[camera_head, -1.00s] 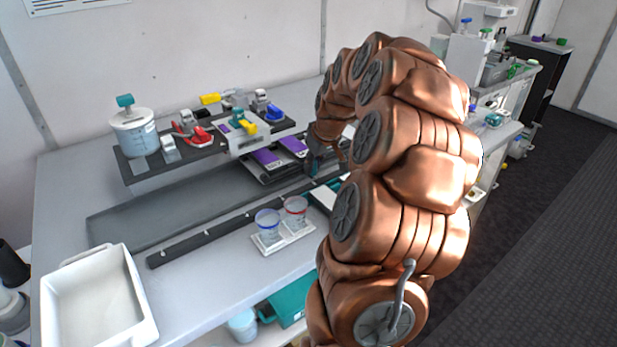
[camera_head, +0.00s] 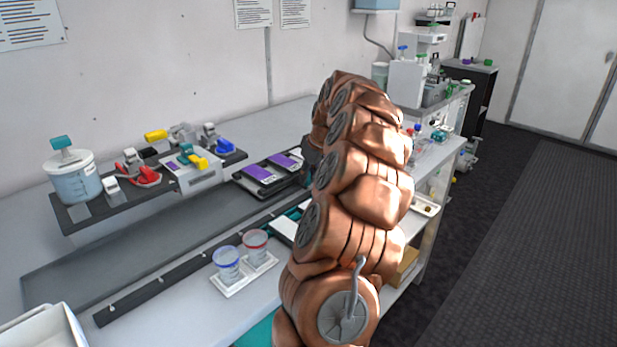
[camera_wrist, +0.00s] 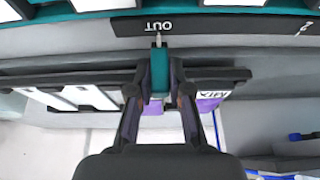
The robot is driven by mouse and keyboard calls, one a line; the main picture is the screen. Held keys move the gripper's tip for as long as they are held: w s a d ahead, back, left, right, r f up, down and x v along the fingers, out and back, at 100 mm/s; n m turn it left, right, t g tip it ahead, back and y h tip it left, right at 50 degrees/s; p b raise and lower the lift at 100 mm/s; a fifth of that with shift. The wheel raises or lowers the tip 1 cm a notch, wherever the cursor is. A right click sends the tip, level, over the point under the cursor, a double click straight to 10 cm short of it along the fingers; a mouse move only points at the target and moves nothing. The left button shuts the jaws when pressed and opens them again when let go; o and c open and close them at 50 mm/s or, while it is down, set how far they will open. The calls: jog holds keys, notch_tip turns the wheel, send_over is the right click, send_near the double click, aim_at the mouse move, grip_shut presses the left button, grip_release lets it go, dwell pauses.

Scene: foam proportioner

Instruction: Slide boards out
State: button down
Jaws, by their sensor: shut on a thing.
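In the wrist view, my gripper (camera_wrist: 160,88) is shut on a teal upright piece (camera_wrist: 160,72), beside the black strip marked OUT (camera_wrist: 200,25). A purple patch with an upside-down MIX label (camera_wrist: 212,97) shows just right of the fingers. In the head view my arm hides the gripper and the carriage's right end.
Two clear cups (camera_head: 227,264) stand on a small white plate in front of the black rail (camera_head: 150,286). A jug (camera_head: 74,178) stands at the back left, a white bin (camera_head: 45,330) at the front left. A teal-edged white tray (camera_head: 284,229) is partly behind my arm.

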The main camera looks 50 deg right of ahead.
jog(key=shift+d+r, duration=0.1)
jog(key=shift+d, duration=0.1)
jog(key=c, duration=1.1)
grip_release()
jog(key=shift+d, duration=0.1)
jog(key=v, duration=1.2)
